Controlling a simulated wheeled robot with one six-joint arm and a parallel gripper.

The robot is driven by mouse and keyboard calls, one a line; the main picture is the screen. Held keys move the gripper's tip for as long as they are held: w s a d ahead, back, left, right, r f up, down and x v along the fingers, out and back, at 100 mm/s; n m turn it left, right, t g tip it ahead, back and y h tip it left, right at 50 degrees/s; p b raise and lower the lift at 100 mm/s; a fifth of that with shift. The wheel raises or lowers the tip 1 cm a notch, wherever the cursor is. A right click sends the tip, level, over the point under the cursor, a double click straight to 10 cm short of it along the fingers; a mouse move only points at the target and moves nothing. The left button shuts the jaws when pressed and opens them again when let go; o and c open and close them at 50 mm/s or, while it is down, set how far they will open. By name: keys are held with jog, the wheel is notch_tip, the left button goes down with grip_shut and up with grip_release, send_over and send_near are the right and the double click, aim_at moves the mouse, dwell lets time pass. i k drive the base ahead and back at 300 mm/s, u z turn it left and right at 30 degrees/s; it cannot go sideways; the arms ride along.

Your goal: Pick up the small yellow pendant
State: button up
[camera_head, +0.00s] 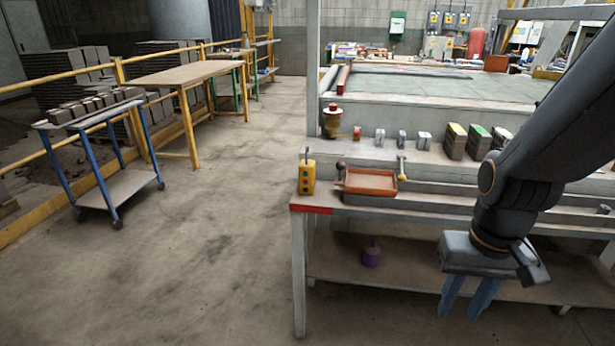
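The small yellow pendant (307,177) stands upright at the left front corner of the workbench. It is a small yellow box with several buttons on its front face. My gripper (460,314) hangs at the lower right, in front of the bench, with its blue fingers pointing down. The fingers are apart and nothing shows between them. The gripper is well to the right of the pendant and lower in the picture, not touching it.
A brass-coloured fitting (332,118) stands behind. Several small blocks line the ledge. A purple object (371,254) is on the lower shelf.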

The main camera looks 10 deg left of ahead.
aim_at(306, 168)
jog(key=z, duration=1.55)
jog(key=i, duration=0.55)
jog(key=u, duration=2.15)
jog(key=i, duration=0.5)
jog(key=u, duration=0.05)
